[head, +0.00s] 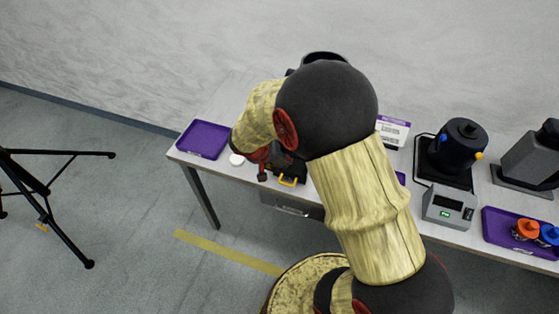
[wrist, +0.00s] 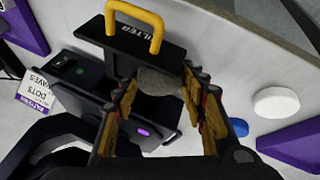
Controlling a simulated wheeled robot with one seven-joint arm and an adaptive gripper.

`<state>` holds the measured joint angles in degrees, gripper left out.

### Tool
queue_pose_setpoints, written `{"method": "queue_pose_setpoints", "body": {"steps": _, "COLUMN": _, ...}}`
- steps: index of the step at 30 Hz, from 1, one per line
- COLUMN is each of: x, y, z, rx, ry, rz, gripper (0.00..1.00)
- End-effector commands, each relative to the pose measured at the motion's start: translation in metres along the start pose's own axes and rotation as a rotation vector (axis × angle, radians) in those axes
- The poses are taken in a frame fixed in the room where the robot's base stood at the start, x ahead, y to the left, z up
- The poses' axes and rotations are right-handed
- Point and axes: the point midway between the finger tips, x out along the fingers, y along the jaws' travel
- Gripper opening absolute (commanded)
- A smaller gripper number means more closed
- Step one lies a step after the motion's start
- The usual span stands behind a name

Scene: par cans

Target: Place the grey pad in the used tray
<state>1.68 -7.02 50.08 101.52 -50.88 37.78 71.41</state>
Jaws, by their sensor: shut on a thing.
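In the wrist view the grey pad (wrist: 163,82) is a dark grey rounded piece between the two fingertips of my gripper (wrist: 158,92), which is shut on it. The pad is in front of or over the black slab marked FILTER (wrist: 140,45); I cannot tell if they touch. In the head view my gripper (head: 263,168) is partly hidden by my arm, and the pad cannot be made out. A purple tray (head: 203,139) lies empty at the table's left end; it also shows in the wrist view (wrist: 295,148). No label reading "used" is visible.
A white disc (head: 236,160) lies between the purple tray and my gripper. A blue disc (wrist: 238,127) is near it. A yellow handle (head: 288,182) rises from the filter slab. Another purple tray (head: 500,232) holds orange and blue items at the right.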

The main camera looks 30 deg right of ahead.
Motion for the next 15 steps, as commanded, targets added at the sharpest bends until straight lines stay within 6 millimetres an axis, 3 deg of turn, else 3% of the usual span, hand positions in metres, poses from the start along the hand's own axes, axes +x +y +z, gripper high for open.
{"method": "queue_pose_setpoints", "body": {"steps": 11, "x": 0.0037, "y": -0.0014, "z": 0.0014, "rx": 0.0, "ry": 0.0, "rz": 0.0, "gripper": 0.31}}
{"method": "queue_pose_setpoints", "body": {"steps": 12, "x": 0.0038, "y": -0.0014, "z": 0.0016, "rx": 0.0, "ry": 0.0, "rz": 0.0, "gripper": 0.43}}
{"method": "queue_pose_setpoints", "body": {"steps": 15, "x": 0.0028, "y": -0.001, "z": 0.0012, "rx": 0.0, "ry": 0.0, "rz": 0.0, "gripper": 0.48}}
